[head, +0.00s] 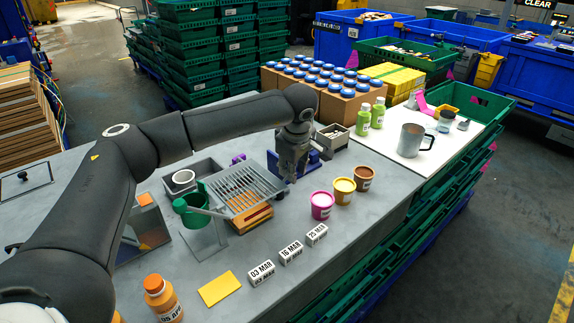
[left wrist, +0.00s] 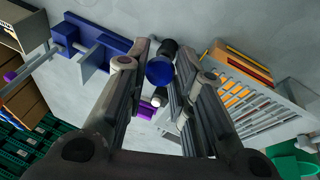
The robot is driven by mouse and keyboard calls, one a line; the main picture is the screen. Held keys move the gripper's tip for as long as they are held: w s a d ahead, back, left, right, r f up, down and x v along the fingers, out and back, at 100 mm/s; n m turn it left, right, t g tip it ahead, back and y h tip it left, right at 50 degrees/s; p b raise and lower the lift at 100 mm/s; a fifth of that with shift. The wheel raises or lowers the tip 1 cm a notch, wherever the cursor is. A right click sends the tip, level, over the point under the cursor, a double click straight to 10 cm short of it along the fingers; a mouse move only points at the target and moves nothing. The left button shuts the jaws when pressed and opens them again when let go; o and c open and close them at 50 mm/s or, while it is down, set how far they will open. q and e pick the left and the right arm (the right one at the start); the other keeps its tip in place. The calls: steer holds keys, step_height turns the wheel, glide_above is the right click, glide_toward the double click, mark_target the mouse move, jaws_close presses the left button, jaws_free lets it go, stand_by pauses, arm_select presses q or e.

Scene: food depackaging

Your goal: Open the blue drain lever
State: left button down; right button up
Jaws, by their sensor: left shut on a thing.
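My left gripper (head: 288,168) points down beside a blue fixture (head: 308,160) on the grey table, behind the draining rack. In the left wrist view, my left gripper (left wrist: 164,58) has its fingers closed around a piece with a round blue end (left wrist: 159,71) and a dark part behind it, which looks like the blue drain lever. The blue fixture (left wrist: 108,46) with a grey plate lies to the left of the fingers there. The arm and fingers hide much of the lever in the head view. My right gripper is in neither view.
A slatted metal rack (head: 243,190) stands left of the gripper, with a green cup (head: 192,212) near it. Pink (head: 321,205), yellow (head: 344,190) and brown (head: 364,178) tubs stand to the right. A box of blue-lidded jars (head: 318,85) stands behind.

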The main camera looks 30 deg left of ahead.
arm_select(q)
steer(key=shift+s+d+f, duration=0.25)
steer(key=shift+d+f, duration=0.2)
steer(key=shift+d, duration=0.15)
steer(key=c, duration=1.2)
jaws_free()
steer(key=shift+d, duration=0.1)
steer(key=shift+r, duration=0.1)
steer(key=v, duration=0.8)
steer(key=shift+w, duration=0.1)
steer(key=shift+c, duration=0.3)
